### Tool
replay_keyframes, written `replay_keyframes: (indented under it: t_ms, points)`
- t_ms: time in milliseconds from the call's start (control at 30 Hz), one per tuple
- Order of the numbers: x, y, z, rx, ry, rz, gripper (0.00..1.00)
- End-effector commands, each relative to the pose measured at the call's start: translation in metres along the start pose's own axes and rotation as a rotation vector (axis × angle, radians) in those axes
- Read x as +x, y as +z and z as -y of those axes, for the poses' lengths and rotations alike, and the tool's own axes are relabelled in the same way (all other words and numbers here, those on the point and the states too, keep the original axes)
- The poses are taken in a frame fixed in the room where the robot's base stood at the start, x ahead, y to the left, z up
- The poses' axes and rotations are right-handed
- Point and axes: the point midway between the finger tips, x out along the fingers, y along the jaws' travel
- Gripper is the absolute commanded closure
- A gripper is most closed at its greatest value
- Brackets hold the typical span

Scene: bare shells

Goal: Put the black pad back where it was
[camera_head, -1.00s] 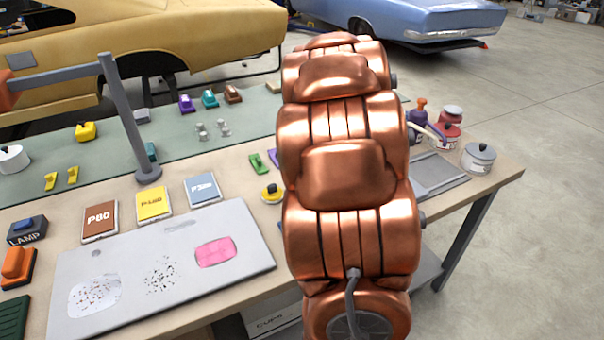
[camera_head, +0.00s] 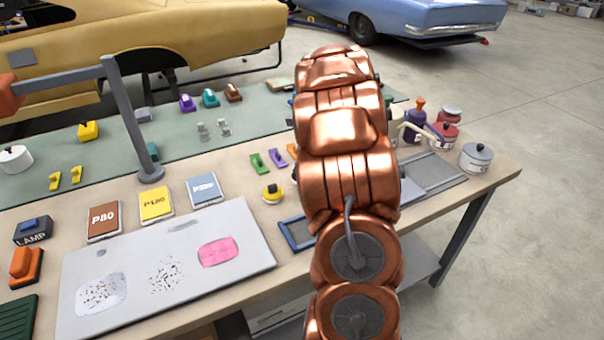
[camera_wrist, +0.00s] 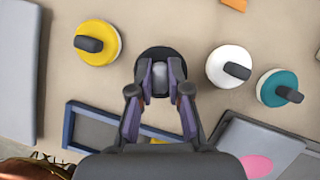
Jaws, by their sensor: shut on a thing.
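The black pad (camera_wrist: 160,51) is a round disc with a greyish grip on top, seen from above in the wrist view. My gripper (camera_wrist: 161,80) is shut on that grip, one finger on each side. The pad is in the row between a yellow pad (camera_wrist: 97,43) and a white pad (camera_wrist: 229,67), apart from both. I cannot tell whether it touches the bench or hangs just above it. In the head view my copper arm hides the gripper and most of this spot; the yellow pad (camera_head: 272,193) shows left of the arm.
A teal pad (camera_wrist: 279,88) lies right of the white one. A blue-framed tray (camera_wrist: 68,128) lies close below the black pad in the wrist view. In the head view a grey board (camera_head: 130,290) covers the bench's front left, and pots (camera_head: 476,158) stand at the right end.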

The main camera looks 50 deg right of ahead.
Motion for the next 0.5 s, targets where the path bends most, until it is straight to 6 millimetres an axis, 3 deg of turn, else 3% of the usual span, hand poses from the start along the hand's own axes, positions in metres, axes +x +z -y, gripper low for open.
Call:
replay_keyframes:
  t_ms: [267, 500]
  points:
    - [0.029, -0.013, -0.001, 0.002, 0.004, -0.004, 1.0]
    - [0.03, -0.013, -0.001, 0.0, 0.001, -0.002, 1.0]
